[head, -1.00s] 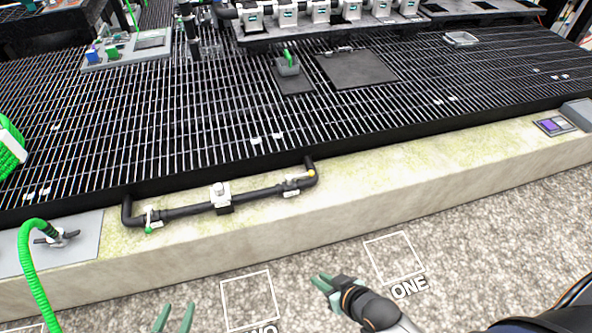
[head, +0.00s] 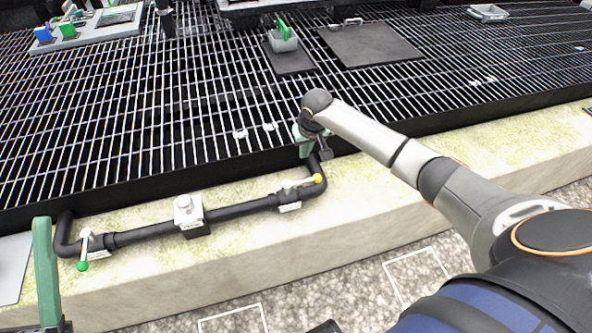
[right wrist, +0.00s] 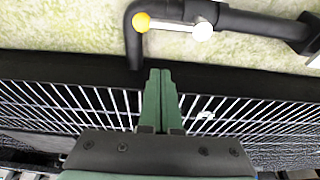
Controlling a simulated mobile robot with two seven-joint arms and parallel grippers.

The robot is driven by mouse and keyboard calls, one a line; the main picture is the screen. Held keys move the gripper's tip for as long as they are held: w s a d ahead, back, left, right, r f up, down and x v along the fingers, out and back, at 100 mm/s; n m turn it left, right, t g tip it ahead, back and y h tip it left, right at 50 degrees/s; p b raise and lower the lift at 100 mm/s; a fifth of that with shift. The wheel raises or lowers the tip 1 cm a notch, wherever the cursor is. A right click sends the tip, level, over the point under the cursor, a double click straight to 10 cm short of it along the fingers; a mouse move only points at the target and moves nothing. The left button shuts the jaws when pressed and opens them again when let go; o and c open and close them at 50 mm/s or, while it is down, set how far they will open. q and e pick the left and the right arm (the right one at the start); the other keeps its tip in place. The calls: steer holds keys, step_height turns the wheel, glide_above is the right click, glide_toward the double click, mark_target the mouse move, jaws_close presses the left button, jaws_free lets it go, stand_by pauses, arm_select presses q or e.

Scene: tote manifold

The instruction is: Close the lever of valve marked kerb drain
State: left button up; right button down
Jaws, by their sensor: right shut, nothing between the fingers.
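A black pipe (head: 150,232) runs along the kerb with two lever valves. The left valve's lever (head: 84,250) has a green knob and stands across the pipe. The right valve's lever (head: 305,184) has a yellow knob and lies roughly along the pipe, its knob by the right elbow; the knob shows in the right wrist view (right wrist: 141,22). The valve tags are too small to read. My right gripper (head: 305,150) is shut and empty by the grating edge, close to the elbow, apart from the yellow knob. My left gripper (head: 44,225) shows one green finger at lower left.
A white-topped block (head: 188,213) sits mid-pipe between the valves. Black grating (head: 130,120) lies behind the kerb, with a grey box (head: 283,40) and a dark plate (head: 368,44) on it. The kerb top (head: 440,170) right of the pipe is mostly clear.

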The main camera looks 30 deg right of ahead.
mark_target(302, 182)
steer(key=a+b+x, duration=0.1)
steer(key=b+x, duration=0.5)
steer(key=x, duration=0.4)
arm_select(q)
steer(key=shift+n, duration=0.4)
steer(key=shift+d+f+p, duration=0.15)
steer(key=shift+f+p, duration=0.05)
steer(key=shift+f, duration=1.2)
steer(key=shift+d+f+p, duration=0.1)
steer(key=shift+f+p, duration=0.05)
steer(key=shift+f, duration=1.2)
arm_select(e)
steer(key=shift+s+d+r, duration=0.1)
steer(key=shift+s+r, duration=0.15)
steer(key=shift+s, duration=0.75)
steer(key=shift+s+r, duration=0.25)
steer(key=shift+s, duration=0.75)
arm_select(q)
steer(key=shift+a+r+p, duration=0.1)
steer(key=shift+r+p, duration=0.7)
steer(key=shift+r, duration=0.1)
arm_select(e)
steer(key=shift+s+m, duration=0.15)
steer(key=shift+m, duration=0.15)
